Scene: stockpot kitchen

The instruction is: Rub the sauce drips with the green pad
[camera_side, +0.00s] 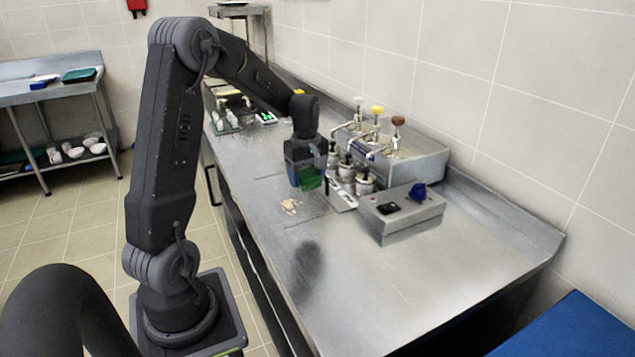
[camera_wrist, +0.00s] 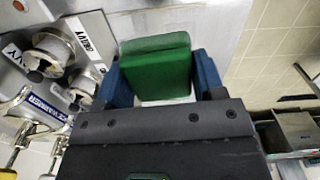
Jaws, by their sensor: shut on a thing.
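My gripper (camera_side: 300,176) is shut on the green pad (camera_side: 312,182), holding it over the steel counter in front of the small pots. In the wrist view the pad (camera_wrist: 157,70) sits between the blue fingers of my gripper (camera_wrist: 162,82). I cannot tell whether the pad touches the counter. A pale beige patch of bits (camera_side: 291,206) lies on the counter just nearer the camera than the pad. I cannot make out for sure which marks are the sauce drips; no drips show clearly in the wrist view.
Several lidded pots (camera_side: 363,184) and a steel warmer with pumps (camera_side: 410,160) stand just right of my gripper. A steel box with a blue knob (camera_side: 405,216) is nearer. The counter's front (camera_side: 350,290) is clear. A tray with small items (camera_side: 222,124) sits farther back.

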